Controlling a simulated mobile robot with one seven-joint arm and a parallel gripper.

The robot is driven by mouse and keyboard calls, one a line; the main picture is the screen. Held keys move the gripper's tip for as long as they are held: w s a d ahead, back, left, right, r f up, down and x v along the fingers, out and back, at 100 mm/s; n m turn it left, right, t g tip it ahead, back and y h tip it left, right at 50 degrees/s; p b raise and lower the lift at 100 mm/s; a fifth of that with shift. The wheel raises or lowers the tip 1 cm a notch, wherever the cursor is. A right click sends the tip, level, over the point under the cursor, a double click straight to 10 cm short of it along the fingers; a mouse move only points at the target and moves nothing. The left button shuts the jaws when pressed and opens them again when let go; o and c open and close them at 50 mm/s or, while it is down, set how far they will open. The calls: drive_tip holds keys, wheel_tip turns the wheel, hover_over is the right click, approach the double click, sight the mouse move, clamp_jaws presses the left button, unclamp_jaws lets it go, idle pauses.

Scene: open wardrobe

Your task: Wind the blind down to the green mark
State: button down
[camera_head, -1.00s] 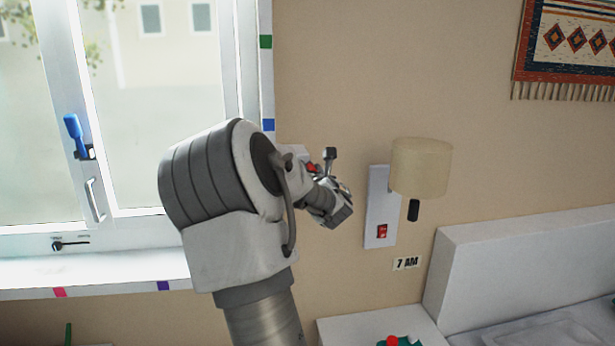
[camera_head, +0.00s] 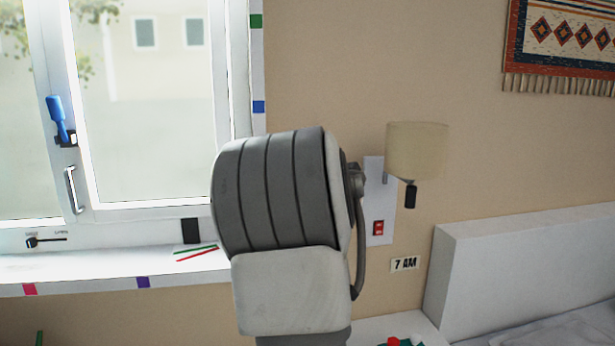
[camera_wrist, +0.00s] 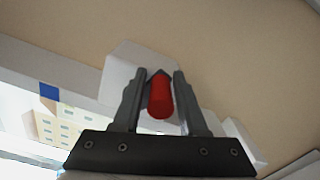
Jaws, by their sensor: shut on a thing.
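In the wrist view my gripper (camera_wrist: 158,76) is shut on a red knob (camera_wrist: 160,98), which sits between the two fingers. A white box (camera_wrist: 122,68) on the wall lies behind the knob. In the head view my arm hides the gripper, the knob and the box. The green mark (camera_head: 256,21) is on the right side of the white window frame, above a blue mark (camera_head: 258,106). A blue mark (camera_wrist: 49,92) also shows in the wrist view. I cannot make out the blind in either view.
A wall lamp (camera_head: 416,150) and a plate with a red switch (camera_head: 378,228) are right of my arm. The window has a blue handle (camera_head: 57,115). The sill (camera_head: 110,268) bears red and green lines. A white headboard (camera_head: 530,240) stands at lower right.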

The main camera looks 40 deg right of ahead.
drive_tip(key=w+a+f+m+b, duration=0.2)
drive_tip(key=m+b, duration=0.4)
drive_tip(key=m, duration=0.8)
drive_tip(key=shift+w+a+f+m, duration=0.4)
drive_tip(key=shift+a+f, duration=0.3)
drive_tip(key=shift+a, duration=0.55)
drive_tip(key=shift+r, duration=0.2)
drive_tip(key=c, duration=0.6)
unclamp_jaws()
drive_tip(key=shift+s+f, duration=0.1)
drive_tip(key=shift+f, duration=0.2)
drive_tip(key=shift+s, duration=0.1)
